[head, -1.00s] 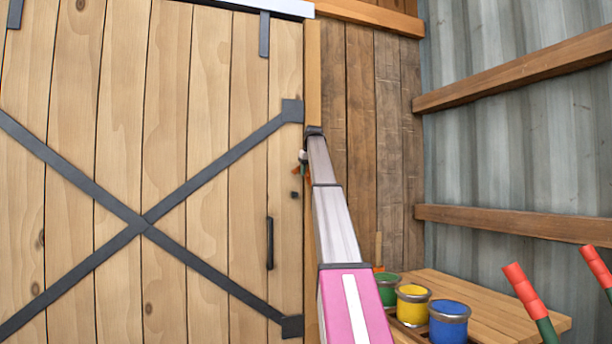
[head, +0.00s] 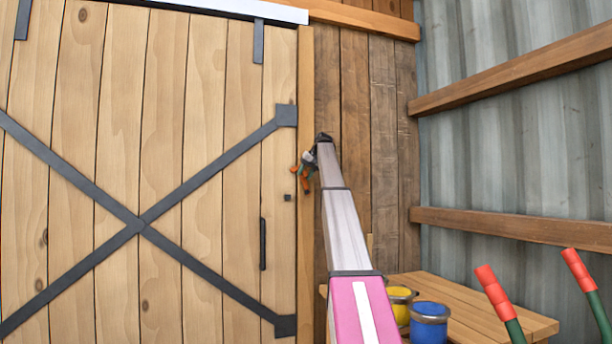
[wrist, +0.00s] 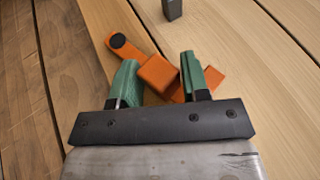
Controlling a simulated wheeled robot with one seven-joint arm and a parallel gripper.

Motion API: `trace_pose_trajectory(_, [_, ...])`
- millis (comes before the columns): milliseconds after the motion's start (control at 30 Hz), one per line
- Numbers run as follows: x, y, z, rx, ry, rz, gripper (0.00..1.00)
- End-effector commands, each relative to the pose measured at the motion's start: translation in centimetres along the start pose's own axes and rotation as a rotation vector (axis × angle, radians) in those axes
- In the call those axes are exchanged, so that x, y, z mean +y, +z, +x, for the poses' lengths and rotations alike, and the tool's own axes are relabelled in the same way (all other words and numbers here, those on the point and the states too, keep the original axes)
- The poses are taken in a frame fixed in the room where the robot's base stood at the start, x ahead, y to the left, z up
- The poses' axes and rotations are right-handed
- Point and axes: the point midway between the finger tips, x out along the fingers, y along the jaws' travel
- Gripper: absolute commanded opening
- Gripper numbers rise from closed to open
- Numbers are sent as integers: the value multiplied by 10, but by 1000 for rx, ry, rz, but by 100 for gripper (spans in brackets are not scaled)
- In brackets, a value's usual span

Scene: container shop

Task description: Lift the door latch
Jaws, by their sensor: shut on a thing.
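The door latch (wrist: 128,49) is an orange bar with a dark round end at its upper left. In the wrist view it lies at a slant, running down to the right, with a raised orange block (wrist: 158,76) on it. My gripper (wrist: 160,72) has its green fingers on both sides of this block and is shut on it. In the head view the latch (head: 304,180) shows as small orange parts by the door's right edge, and my gripper (head: 308,162) is partly hidden by my arm. The wooden door (head: 165,130) carries dark metal cross straps and looks closed.
A dark vertical handle (head: 263,244) and a small dark block (head: 288,197) are on the door. A wooden table (head: 470,310) at lower right holds yellow (head: 400,308) and blue (head: 429,325) paint cans. Red-ended green handles (head: 490,285) stand at the right.

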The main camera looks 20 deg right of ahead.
Motion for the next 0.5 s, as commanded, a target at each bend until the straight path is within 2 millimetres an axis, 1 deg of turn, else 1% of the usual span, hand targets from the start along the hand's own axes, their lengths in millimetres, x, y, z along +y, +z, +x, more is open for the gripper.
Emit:
trace_pose_trajectory(33, [13, -4, -7, 12, 22, 10, 0])
trace_pose_trajectory(267, [13, -6, -8, 15, 23, 9, 0])
trace_pose_trajectory(300, [13, -6, -8, 15, 23, 9, 49])
trace_pose_trajectory(333, [13, -6, -8, 16, 23, 9, 57])
trace_pose_trajectory(500, [12, -5, -8, 14, 23, 9, 57])
